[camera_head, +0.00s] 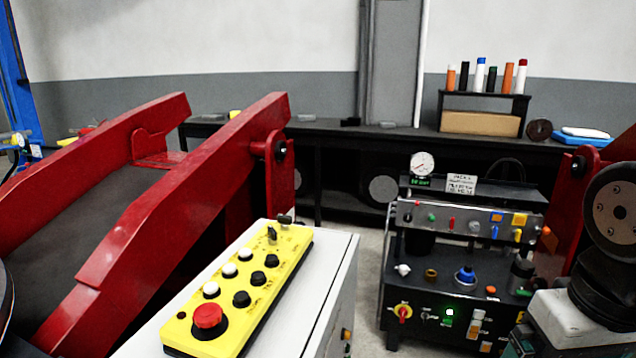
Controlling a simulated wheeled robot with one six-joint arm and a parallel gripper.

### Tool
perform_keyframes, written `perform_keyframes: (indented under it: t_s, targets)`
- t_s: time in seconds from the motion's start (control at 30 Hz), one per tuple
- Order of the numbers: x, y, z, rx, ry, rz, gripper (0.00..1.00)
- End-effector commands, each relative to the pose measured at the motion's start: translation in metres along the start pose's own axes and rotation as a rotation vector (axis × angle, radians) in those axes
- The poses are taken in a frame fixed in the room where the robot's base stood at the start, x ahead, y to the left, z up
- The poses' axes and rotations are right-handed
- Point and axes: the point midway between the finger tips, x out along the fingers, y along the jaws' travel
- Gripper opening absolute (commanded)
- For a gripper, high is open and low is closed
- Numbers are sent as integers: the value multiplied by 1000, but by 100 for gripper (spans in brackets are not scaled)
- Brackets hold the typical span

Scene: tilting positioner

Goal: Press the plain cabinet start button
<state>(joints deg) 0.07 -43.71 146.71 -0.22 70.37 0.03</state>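A white cabinet (335,262) stands at the lower middle, with a yellow control box (262,312) lying on its top. The box carries a red mushroom button (208,317), a row of white buttons (229,270), a row of black buttons (257,278) and a small black switch at its far end. Small orange and pale controls (347,335) show edge-on on the cabinet's right side face; their markings cannot be read. No button is clearly marked as the plain start button. My gripper is not in view.
A black control stand (395,262) with a gauge (422,164), several knobs and a lit green button (449,312) stands right of the cabinet. Red positioner arms (195,190) rise at left. A dark bench (330,131) lines the wall. Floor shows between cabinet and stand.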

Motion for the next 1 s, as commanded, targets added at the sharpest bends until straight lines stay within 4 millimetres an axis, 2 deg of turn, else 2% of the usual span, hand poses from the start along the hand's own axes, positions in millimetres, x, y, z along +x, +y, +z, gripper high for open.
perform_keyframes:
  t_s: [0.03,0.07,0.4,1.0]
  targets:
    - [0,0,0,1,0,0,100]
    - [0,0,0,1,0,0,94]
    - [0,0,0,1,-1,0,0]
    - [0,0,0,1,-1,0,0]
